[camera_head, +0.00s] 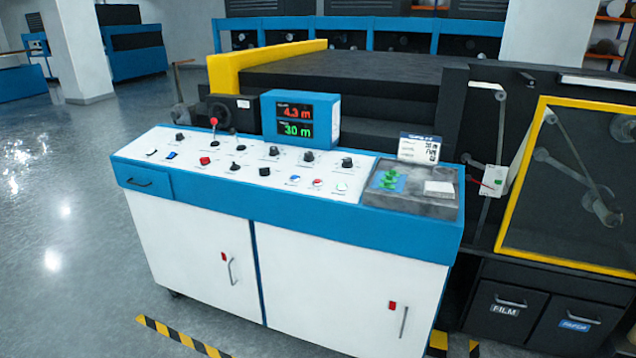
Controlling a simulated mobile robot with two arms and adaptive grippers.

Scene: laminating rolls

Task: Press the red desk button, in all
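A white-topped control desk (240,196) with a blue rim stands in the middle of the head view. A red, squarish button (204,160) sits on the left part of its panel. A smaller red round button (317,182) sits further right, between a blue button (295,178) and a white button (341,186). I cannot tell from the picture whether any button is pressed in. A lever with a red ball knob (214,122) rises behind the squarish red button. Neither of my grippers is in view.
Black knobs and switches surround the buttons. A grey tray (411,201) with green items is at the right. A dark machine (350,75) stands behind. Open floor lies left.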

